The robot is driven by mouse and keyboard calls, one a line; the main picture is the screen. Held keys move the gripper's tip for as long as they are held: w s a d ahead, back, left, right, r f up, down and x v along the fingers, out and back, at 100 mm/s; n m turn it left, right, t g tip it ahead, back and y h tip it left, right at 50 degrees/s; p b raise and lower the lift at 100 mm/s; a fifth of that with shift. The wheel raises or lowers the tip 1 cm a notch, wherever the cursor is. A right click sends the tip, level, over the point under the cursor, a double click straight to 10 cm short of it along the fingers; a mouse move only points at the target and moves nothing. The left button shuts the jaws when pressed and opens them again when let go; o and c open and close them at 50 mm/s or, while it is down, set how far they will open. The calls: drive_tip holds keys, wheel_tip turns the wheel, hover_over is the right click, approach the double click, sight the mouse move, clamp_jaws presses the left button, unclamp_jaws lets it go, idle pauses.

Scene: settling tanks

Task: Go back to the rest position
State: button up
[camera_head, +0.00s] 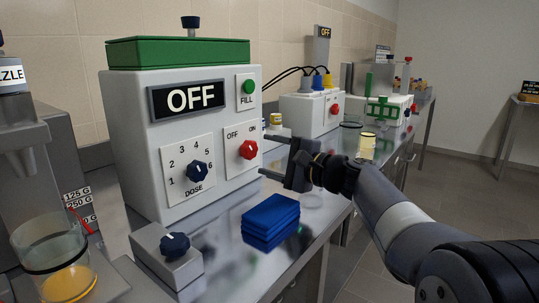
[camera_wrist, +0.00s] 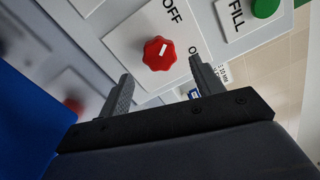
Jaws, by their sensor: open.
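My gripper (camera_head: 268,157) is open and empty. Its fingers point left toward the front of a white dosing machine (camera_head: 135,140) with a green lid. The machine's red OFF/ON knob (camera_head: 248,150) lies just beyond the fingertips. In the wrist view, the red knob (camera_wrist: 159,53) shows between the two fingers of my gripper (camera_wrist: 160,75), with a gap on each side. The display (camera_head: 190,98) reads OFF. My arm reaches in from the lower right, above the steel bench.
A folded blue cloth (camera_head: 270,222) lies on the bench below my gripper. A grey box with a dark knob (camera_head: 168,257) and a glass beaker with yellow contents (camera_head: 62,262) stand at the left. A white unit (camera_head: 305,112) with cables stands behind. The floor at right is clear.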

sight(254, 152)
drive_tip(key=x, duration=0.4)
drive_tip(key=shift+w+a, duration=0.2)
drive_tip(key=shift+w+a+r, duration=0.15)
drive_tip(key=shift+m, duration=0.3)
drive_tip(key=shift+f, duration=0.25)
